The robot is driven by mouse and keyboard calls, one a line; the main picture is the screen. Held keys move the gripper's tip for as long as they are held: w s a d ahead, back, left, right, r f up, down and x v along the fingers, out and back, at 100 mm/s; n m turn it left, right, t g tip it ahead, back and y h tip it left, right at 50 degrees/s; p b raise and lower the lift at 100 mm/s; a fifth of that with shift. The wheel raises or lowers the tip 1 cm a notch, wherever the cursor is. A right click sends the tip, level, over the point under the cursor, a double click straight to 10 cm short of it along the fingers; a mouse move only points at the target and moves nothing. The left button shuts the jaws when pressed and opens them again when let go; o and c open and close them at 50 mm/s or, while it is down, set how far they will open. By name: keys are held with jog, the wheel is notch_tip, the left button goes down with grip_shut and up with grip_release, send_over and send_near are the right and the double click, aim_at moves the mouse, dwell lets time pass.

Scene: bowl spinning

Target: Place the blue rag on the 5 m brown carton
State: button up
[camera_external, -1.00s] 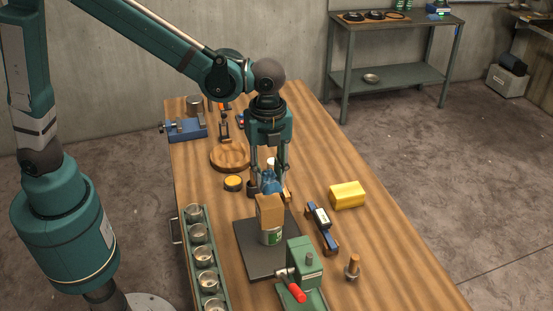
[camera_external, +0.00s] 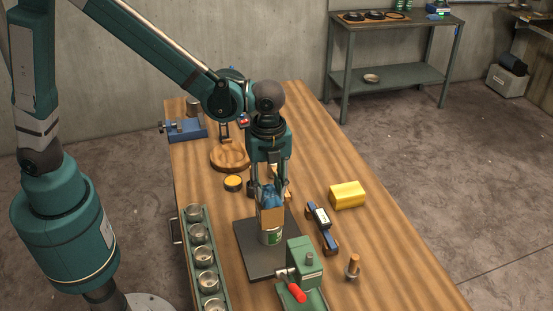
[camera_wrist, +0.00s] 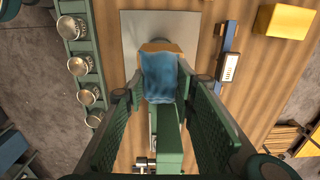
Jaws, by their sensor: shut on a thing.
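The blue rag (camera_external: 271,196) is between the fingers of my gripper (camera_external: 270,187), which is shut on it. It sits right at the top of the brown carton (camera_external: 271,218), overlapping its upper part in the outside view. The carton stands on a white and green can (camera_external: 270,238). In the wrist view the rag (camera_wrist: 160,76) lies between my gripper's fingertips (camera_wrist: 163,88) and covers most of the carton (camera_wrist: 163,46). I cannot tell whether the rag's weight rests on the carton.
A dark plate (camera_external: 255,262) lies under the can. A green press with a red handle (camera_external: 303,260) stands close in front. A blue-and-brown tool (camera_external: 322,230) and a yellow block (camera_external: 347,195) are to the right. A rack of metal cups (camera_external: 203,257) runs along the left edge.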

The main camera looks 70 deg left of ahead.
aim_at(268, 189)
jog(key=shift+f, duration=0.3)
jog(key=o, duration=0.8)
jog(key=shift+r, duration=0.3)
jog(key=shift+r, duration=5.95)
jog(key=shift+a, duration=0.1)
